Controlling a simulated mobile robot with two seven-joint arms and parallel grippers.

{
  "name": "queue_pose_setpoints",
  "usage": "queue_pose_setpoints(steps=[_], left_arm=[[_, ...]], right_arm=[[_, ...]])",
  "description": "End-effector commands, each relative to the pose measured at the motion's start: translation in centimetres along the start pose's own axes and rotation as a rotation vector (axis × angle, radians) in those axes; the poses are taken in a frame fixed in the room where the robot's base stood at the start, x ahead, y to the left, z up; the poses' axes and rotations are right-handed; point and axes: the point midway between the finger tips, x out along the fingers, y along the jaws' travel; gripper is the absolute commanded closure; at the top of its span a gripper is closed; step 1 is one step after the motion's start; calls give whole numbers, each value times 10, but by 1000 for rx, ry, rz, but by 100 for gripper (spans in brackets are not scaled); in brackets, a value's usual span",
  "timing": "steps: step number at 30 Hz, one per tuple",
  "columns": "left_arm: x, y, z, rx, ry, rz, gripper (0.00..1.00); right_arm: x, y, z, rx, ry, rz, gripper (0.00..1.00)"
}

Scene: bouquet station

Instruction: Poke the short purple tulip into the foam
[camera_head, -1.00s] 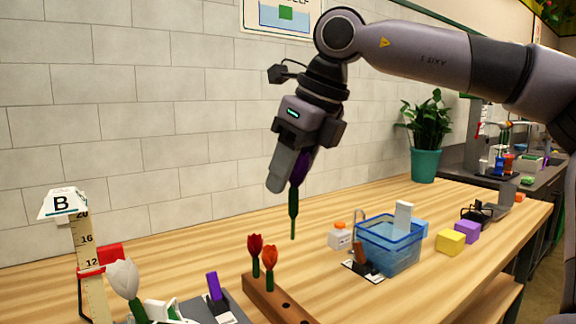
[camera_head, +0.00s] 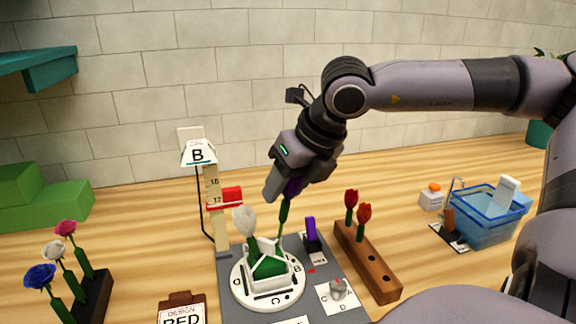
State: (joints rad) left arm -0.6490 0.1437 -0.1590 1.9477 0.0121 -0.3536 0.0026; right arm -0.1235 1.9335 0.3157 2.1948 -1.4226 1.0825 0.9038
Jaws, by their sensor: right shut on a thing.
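My right gripper (camera_head: 282,188) is shut on the purple tulip (camera_head: 293,187), whose bloom is mostly hidden between the fingers. Its green stem points down, slightly tilted, towards the back right of the foam. The green foam (camera_head: 268,266) sits in a white holder (camera_head: 292,276) on a round white lettered turntable (camera_head: 244,291). The stem's lower end shows near the holder's rear edge; I cannot tell whether it touches the foam. A white tulip (camera_head: 244,220) stands at the foam's left side. My left gripper is not in view.
A ruler post (camera_head: 216,205) with a red marker (camera_head: 231,195) stands behind left. A wooden block (camera_head: 368,264) holds two red tulips on the right. A dark rack (camera_head: 95,295) of flowers is at left, a blue basket (camera_head: 487,222) far right.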

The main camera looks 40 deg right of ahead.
Motion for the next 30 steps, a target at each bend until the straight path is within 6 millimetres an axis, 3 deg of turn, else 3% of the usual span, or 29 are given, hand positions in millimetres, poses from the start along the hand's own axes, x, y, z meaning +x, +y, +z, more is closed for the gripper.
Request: queue_pose_setpoints(steps=[17, 30], left_arm=[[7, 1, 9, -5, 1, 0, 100], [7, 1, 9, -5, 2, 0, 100]], right_arm=[[22, 0, -10, 1, 1, 1, 70], [21, 0, -9, 1, -1, 0, 70]])
